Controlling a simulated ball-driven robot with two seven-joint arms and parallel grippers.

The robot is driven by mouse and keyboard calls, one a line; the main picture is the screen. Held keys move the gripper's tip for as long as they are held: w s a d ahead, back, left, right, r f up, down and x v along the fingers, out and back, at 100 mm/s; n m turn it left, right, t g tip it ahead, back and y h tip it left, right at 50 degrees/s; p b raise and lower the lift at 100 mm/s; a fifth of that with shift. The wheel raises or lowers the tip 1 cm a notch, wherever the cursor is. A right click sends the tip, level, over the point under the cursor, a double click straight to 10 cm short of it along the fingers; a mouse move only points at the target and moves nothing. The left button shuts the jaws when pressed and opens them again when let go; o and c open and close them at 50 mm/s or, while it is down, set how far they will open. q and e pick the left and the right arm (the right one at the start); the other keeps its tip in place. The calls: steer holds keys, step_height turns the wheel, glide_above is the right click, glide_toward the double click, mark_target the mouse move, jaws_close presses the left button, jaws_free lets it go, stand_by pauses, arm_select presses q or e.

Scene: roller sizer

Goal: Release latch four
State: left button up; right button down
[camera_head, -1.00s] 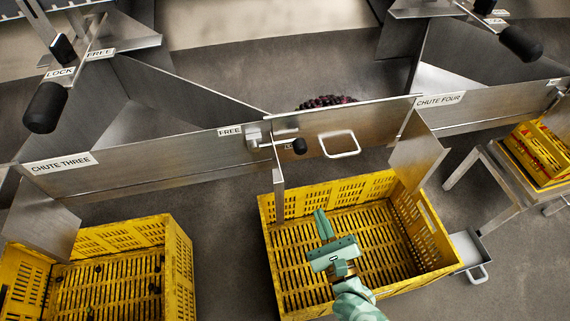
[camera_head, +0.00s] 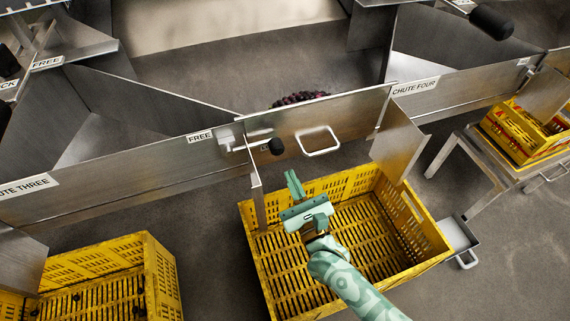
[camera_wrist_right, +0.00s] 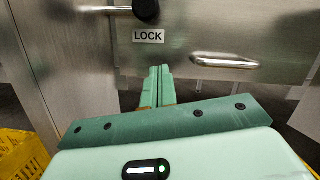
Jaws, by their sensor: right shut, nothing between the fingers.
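The latch knob (camera_head: 276,146) of chute four is black, on a metal rod at the left end of the gate plate (camera_head: 345,117). In the right wrist view the knob (camera_wrist_right: 146,10) sits just above the LOCK label (camera_wrist_right: 148,36); the FREE label (camera_head: 200,136) is to its left in the head view. My right gripper (camera_head: 293,184) is shut and empty, below the knob and apart from it. In the right wrist view its fingertips (camera_wrist_right: 160,71) point at the plate below the LOCK label. My left gripper is not in view.
A loop handle (camera_head: 319,142) is on the plate right of the latch. A yellow crate (camera_head: 425,214) stands below my right gripper. Dark round produce (camera_head: 300,98) lies behind the plate. The CHUTE FOUR label (camera_head: 415,87) is at right. Another yellow crate (camera_head: 165,275) stands at left.

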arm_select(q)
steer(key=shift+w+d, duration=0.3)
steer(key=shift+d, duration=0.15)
arm_select(e)
steer(key=r, duration=0.1)
steer(key=w+a+r, duration=0.1)
steer(key=r, duration=0.2)
steer(key=shift+w+a+r, duration=0.2)
steer(key=shift+w+a, duration=0.1)
steer(key=shift+a, duration=0.1)
